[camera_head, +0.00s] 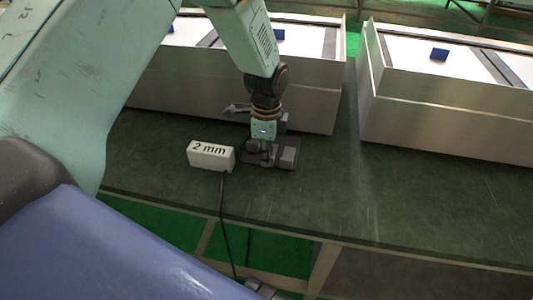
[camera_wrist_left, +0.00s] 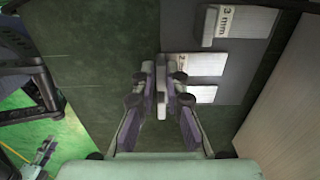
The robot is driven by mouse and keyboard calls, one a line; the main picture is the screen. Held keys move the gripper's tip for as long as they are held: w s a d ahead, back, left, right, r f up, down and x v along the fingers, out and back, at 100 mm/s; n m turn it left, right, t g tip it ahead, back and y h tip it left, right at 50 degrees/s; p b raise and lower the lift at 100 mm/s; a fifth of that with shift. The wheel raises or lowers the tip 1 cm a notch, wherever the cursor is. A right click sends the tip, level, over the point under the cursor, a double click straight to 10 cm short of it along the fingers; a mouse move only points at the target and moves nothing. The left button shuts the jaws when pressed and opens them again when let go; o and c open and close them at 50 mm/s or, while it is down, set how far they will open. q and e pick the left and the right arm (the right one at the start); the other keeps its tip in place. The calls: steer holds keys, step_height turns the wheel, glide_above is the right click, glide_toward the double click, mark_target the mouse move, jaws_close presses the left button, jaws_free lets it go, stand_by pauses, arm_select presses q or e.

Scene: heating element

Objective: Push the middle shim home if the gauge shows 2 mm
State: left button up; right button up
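The white gauge (camera_head: 211,156) reads "2 mm" in the head view and stands on the dark bench, left of a dark plate. In the wrist view a block marked "3 mm" (camera_wrist_left: 232,24) is at the upper right. Below it lie a pale shim marked with a partly hidden number (camera_wrist_left: 206,64) and another pale shim (camera_wrist_left: 204,94), whose marking is hidden. My left gripper (camera_head: 268,158) is low over the plate. In the wrist view its fingers (camera_wrist_left: 162,75) are just left of the two pale shims; a narrow grey piece shows between them. Contact and finger opening are unclear. My right gripper is not identifiable.
Two metal-sided trays, one behind my left arm (camera_head: 310,105) and one at the right (camera_head: 450,125), line the back of the bench (camera_head: 345,200). A black cable (camera_head: 222,215) runs from the gauge over the front edge. The bench right of the plate is clear.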

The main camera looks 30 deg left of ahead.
arm_select(q)
jaws_close()
stand_by(0.3)
